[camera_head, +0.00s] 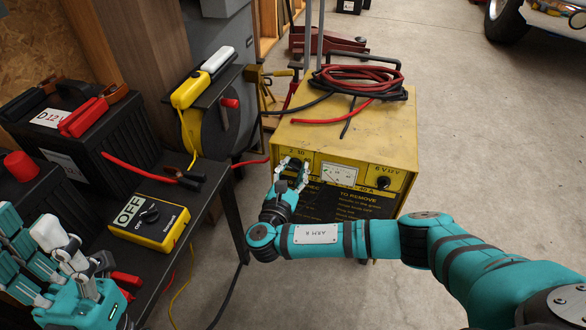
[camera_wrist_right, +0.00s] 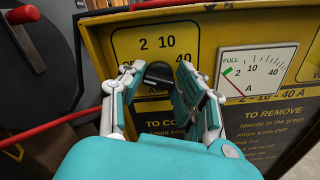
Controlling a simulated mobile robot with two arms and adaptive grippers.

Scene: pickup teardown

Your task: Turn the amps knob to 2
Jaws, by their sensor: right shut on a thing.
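The amps knob (camera_wrist_right: 158,73) is a dark round knob on the yellow charger (camera_head: 345,128), below the printed 2, 10 and 40 A marks. In the head view my right gripper (camera_head: 290,168) is at the left of the charger's front and covers most of the knob. I cannot tell which mark the knob points at. The white meter (camera_wrist_right: 256,72) beside it has its red needle at the low end. My left gripper (camera_head: 42,238) is open and empty at the lower left.
Red and black cables (camera_head: 355,82) lie coiled on the charger. A second knob (camera_head: 383,182) is at its right.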

